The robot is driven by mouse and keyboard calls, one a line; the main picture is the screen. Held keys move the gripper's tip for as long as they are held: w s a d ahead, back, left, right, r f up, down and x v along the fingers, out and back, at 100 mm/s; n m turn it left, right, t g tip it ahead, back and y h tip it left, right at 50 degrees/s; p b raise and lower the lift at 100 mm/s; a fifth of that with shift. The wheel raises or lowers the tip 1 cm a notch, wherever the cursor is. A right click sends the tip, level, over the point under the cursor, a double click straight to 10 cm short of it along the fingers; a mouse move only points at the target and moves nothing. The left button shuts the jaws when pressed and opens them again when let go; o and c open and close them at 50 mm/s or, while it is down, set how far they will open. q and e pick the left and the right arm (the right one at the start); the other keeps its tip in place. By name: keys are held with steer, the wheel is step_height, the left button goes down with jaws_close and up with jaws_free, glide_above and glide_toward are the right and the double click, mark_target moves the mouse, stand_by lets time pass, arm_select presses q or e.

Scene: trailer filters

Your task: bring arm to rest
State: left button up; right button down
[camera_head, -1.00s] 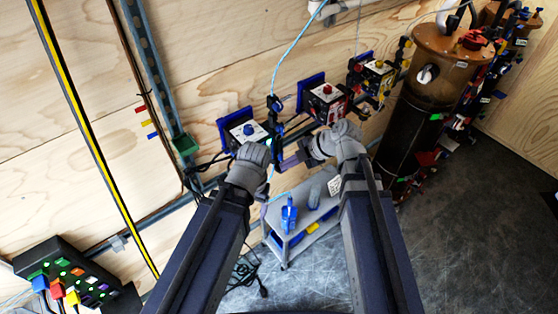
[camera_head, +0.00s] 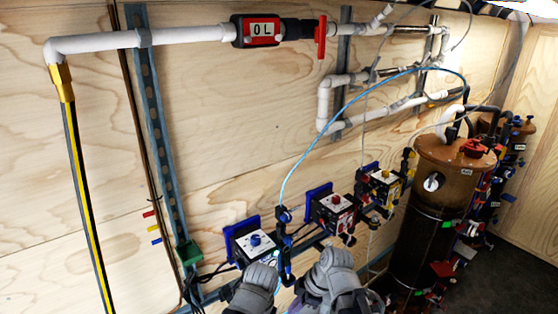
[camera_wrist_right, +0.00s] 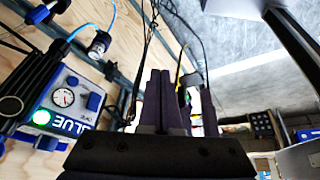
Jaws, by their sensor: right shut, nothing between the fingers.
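My left arm's grey wrist (camera_head: 254,288) shows at the bottom of the head view, below the blue-knobbed box. Its fingers are hidden, so I cannot tell their state. My right arm's grey wrist (camera_head: 334,272) is just to its right, below the red box. In the right wrist view my right gripper (camera_wrist_right: 161,78) has its dark fingers together with nothing between them. A box marked BLUE (camera_wrist_right: 62,108), with a dial and a lit green light, is to the left of those fingers.
On the wooden wall are the blue-knobbed box (camera_head: 255,243), a red box (camera_head: 333,212) and a yellow box (camera_head: 381,187). A blue hose (camera_head: 318,131) rises from the first. White pipes (camera_head: 180,36) run above. A brown tank (camera_head: 430,205) stands at right.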

steer(key=s+d+f+m+g+h+b, duration=0.1)
steer(key=s+f+m+h+b, duration=0.3)
steer(key=m, duration=0.9)
steer(key=shift+s+d+f+m+h+b, duration=0.35)
steer(key=shift+s+f+h, duration=0.75)
steer(key=shift+s+f, duration=0.4)
steer(key=shift+w+f, duration=0.1)
steer(key=shift+w, duration=0.05)
